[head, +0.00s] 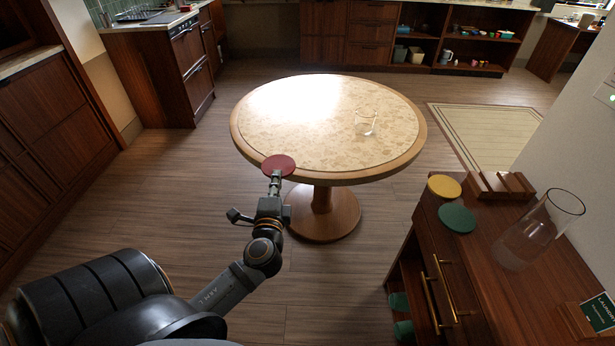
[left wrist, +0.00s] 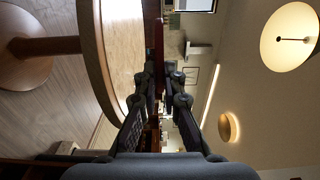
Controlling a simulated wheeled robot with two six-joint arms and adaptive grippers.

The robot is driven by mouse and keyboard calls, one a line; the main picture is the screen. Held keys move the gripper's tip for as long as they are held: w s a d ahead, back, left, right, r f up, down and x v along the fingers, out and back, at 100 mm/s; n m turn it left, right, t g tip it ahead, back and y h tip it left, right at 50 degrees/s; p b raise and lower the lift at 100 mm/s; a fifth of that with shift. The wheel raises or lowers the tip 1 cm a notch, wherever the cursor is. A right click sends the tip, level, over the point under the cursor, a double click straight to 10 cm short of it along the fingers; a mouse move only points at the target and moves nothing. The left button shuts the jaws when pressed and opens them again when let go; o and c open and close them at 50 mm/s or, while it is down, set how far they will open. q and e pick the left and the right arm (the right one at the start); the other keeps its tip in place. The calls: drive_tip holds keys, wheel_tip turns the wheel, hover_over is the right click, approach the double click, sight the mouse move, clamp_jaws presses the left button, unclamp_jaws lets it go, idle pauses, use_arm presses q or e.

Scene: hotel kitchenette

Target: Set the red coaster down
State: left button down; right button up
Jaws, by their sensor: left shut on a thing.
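My left gripper (head: 275,182) is shut on the red coaster (head: 279,164), holding it flat by its near edge. In the head view the coaster overlaps the near rim of the round table (head: 325,178). In the left wrist view the coaster (left wrist: 158,42) is a thin dark red strip, seen edge-on between the fingers (left wrist: 159,75). The tabletop (left wrist: 124,40) shows to its left there, and the coaster looks raised above it. My right gripper is not in view.
A clear glass (head: 365,123) stands on the table's right side; the tabletop is otherwise bare. On the wooden cabinet at right are a yellow coaster (head: 444,186), a green coaster (head: 457,219), a wooden holder (head: 502,186), a glass vessel (head: 538,230) and a small sign (head: 599,312).

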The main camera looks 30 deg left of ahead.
use_arm(q)
drive_tip(key=w+f+b, duration=0.3)
drive_tip(key=w+f, duration=1)
drive_tip(key=w, duration=0.1)
drive_tip(key=shift+b, duration=0.3)
drive_tip(key=shift+d, duration=0.1)
drive_tip(key=shift+f, duration=0.2)
drive_tip(key=c, duration=1.5)
unclamp_jaws()
